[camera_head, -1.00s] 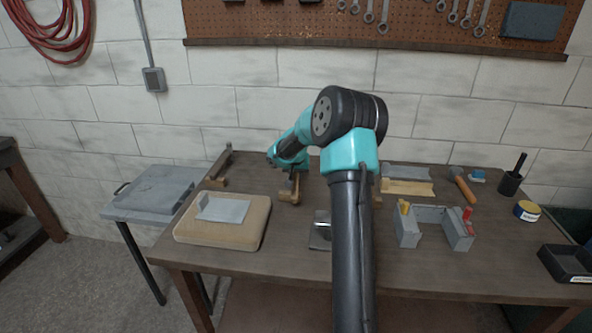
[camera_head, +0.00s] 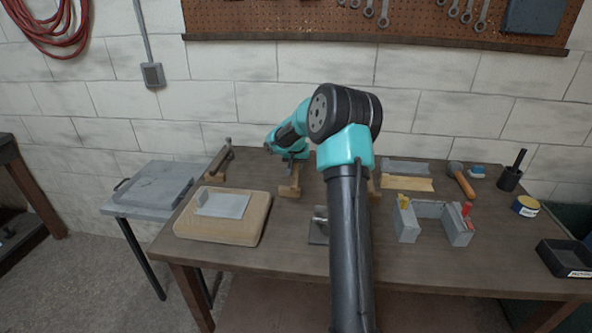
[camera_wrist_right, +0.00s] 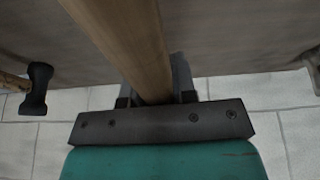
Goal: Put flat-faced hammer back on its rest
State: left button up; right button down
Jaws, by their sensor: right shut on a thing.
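My right gripper (camera_head: 292,158) is over the back of the bench, mostly hidden behind its own wrist in the head view. In the right wrist view it is shut around a wooden handle (camera_wrist_right: 125,40), which I take for the hammer's. The handle runs up out of the picture; the hammer's head cannot be made out. A small wooden block (camera_head: 290,190), possibly part of a rest, shows just below the gripper in the head view. I cannot tell whether the hammer touches it. My left gripper is not in view.
A wooden piece with a dark bar (camera_head: 219,163) stands to the left. A dark, hammer-head-like thing (camera_wrist_right: 37,88) shows in the wrist view. A wooden board with a metal plate (camera_head: 250,228), a grey clamp-like fixture (camera_head: 457,229) and a wooden-handled mallet (camera_head: 463,182) lie around.

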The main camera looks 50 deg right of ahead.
jog(key=shift+m+g+y, duration=0.3)
jog(key=shift+g, duration=0.1)
jog(key=w+d+r, duration=0.2)
jog(key=d+r, duration=0.1)
jog(key=shift+w, duration=0.25)
jog(key=shift+w+d+r+y, duration=0.2)
jog(key=shift+w+r+y, duration=0.35)
jog(key=shift+r, duration=0.25)
jog(key=shift+f, duration=0.1)
jog(key=shift+f, duration=2.45)
jog(key=shift+f, duration=2.5)
jog(key=shift+f, duration=0.15)
jog(key=c, duration=0.9)
grip_release()
